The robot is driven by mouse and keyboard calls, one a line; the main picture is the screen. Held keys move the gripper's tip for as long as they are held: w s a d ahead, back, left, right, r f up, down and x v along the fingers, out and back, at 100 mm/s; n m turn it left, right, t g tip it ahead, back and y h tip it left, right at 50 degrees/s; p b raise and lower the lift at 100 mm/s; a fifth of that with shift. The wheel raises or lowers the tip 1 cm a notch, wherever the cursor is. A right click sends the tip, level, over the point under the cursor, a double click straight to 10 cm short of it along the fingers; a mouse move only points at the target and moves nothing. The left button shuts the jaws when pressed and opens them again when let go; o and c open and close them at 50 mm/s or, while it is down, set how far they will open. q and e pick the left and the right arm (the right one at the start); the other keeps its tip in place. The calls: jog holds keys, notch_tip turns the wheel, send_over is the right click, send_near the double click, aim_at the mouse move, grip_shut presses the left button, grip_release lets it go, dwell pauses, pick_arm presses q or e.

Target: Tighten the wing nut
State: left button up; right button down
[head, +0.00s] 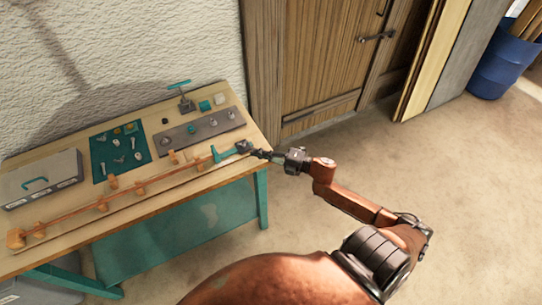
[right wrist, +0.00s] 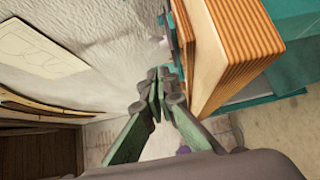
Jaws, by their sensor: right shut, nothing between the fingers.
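My right gripper (head: 262,153) is at the right end of the workbench, its fingertips close to a small dark block (head: 243,146) beside a teal bracket (head: 225,154). I cannot tell whether it touches the block. In the right wrist view the fingers of the right gripper (right wrist: 160,85) are together and empty, beside the layered wooden edge of the bench top (right wrist: 232,50). I cannot make out the wing nut in either view. My left gripper is not in view.
The bench (head: 75,150) also holds a grey case (head: 40,180), a teal mat (head: 121,151) with small parts, a grey plate (head: 200,132) with knobs and a teal-handled tool (head: 181,88). A wooden door (head: 330,60) stands behind.

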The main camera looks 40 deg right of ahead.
aim_at(247, 142)
jog(key=shift+w+d, duration=0.25)
jog(key=shift+w, duration=0.75)
jog(key=shift+w+d, duration=0.25)
jog(key=shift+w, duration=0.7)
jog(key=shift+w+d, duration=0.3)
jog(key=shift+w, duration=0.3)
jog(key=shift+s, duration=0.2)
